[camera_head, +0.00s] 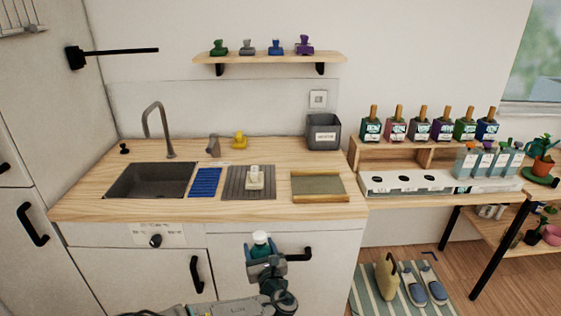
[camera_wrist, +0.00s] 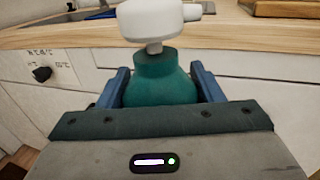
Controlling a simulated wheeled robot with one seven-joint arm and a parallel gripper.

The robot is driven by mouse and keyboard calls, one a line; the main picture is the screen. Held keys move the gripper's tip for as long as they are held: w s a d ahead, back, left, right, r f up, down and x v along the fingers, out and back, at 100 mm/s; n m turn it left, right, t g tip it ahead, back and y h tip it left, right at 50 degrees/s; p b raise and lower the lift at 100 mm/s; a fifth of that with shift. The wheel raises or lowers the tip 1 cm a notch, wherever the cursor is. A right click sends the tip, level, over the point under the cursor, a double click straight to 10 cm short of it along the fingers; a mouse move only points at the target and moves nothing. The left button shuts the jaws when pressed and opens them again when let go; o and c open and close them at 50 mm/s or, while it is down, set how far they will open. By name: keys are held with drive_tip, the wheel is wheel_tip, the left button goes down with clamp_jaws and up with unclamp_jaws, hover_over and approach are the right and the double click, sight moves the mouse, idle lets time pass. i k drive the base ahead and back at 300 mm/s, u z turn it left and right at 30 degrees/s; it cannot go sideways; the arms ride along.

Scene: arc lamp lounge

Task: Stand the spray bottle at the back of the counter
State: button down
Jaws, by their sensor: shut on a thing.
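The spray bottle has a teal body and a white spray head; it shows large in the wrist view (camera_wrist: 160,78) and small in the head view (camera_head: 261,240). My gripper (camera_head: 264,264) is shut on the bottle's body, with a blue finger on each side of it in the wrist view (camera_wrist: 160,88). The bottle is upright, in front of the cabinet doors. The wooden counter (camera_head: 110,208) lies behind it. Along the counter's back are a tap (camera_head: 158,128), a grey dispenser-like item (camera_head: 213,146), a yellow duck-like item (camera_head: 239,140) and a dark grey bin (camera_head: 323,133).
The counter holds a dark sink (camera_head: 150,181), a blue mat (camera_head: 205,182), a grey ribbed mat (camera_head: 240,190) with a pale item (camera_head: 255,178), and a wooden-edged tray (camera_head: 319,187). A shelf (camera_head: 270,58) hangs above. Bare wood shows between the duck and bin.

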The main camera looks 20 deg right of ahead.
sight(295, 144)
drive_tip(key=z, duration=2.4)
drive_tip(key=k, duration=1.2)
drive_tip(key=u, duration=1.45)
drive_tip(key=i, duration=0.5)
drive_tip(key=u, duration=0.05)
